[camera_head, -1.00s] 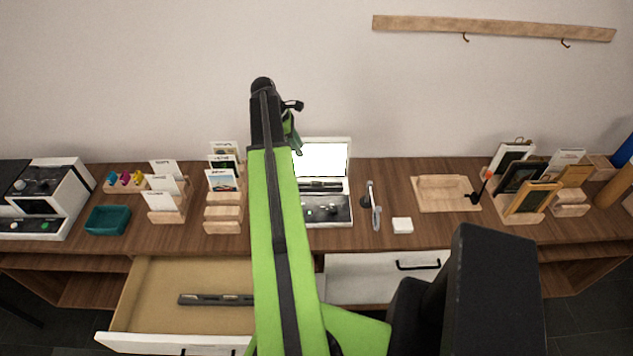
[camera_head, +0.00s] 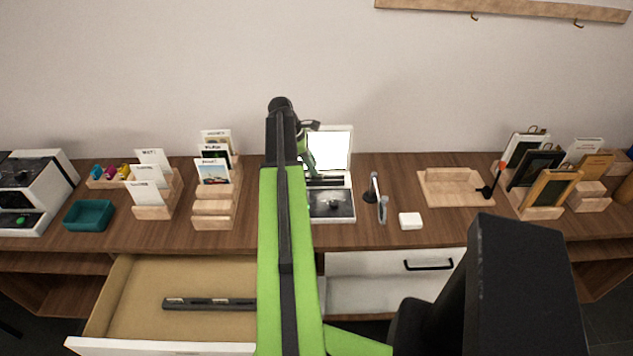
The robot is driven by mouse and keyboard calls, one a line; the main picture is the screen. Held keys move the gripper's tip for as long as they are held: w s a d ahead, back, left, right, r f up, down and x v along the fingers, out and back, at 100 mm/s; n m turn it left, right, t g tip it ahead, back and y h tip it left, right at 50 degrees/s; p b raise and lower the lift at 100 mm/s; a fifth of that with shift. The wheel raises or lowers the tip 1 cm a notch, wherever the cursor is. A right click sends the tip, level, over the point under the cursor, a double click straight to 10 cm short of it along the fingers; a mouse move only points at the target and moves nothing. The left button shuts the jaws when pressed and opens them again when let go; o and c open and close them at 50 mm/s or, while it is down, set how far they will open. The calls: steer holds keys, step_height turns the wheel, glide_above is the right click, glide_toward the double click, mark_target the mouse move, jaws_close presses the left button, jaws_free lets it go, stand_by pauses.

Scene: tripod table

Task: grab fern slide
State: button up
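Picture cards (camera_head: 213,172) stand one behind another in a stepped wooden rack left of my arm. The front one shows a blue sky and something red; those behind it are mostly covered. I cannot make out which card or slide is the fern. My gripper (camera_head: 308,150) is at the far end of my green arm, in front of the laptop-like device with a bright white panel (camera_head: 335,148). It is small and partly hidden by the arm, so its fingers are unclear. It is apart from the card rack.
An open drawer (camera_head: 140,310) holds a dark bar (camera_head: 205,304). A teal tray (camera_head: 88,216), a rack of white cards (camera_head: 152,212) and a white machine (camera_head: 55,170) stand at left. A wooden tray (camera_head: 440,196) and framed pictures (camera_head: 550,190) are at right.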

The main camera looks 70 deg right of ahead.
steer(key=b+x, duration=0.1)
steer(key=x, duration=0.2)
steer(key=shift+w+f+b, duration=0.1)
steer(key=shift+b, duration=0.2)
jaws_close()
steer(key=shift+r, duration=0.25)
steer(key=s+a+r+p, duration=0.6)
steer(key=s+r+p, duration=0.4)
steer(key=r+p, duration=0.1)
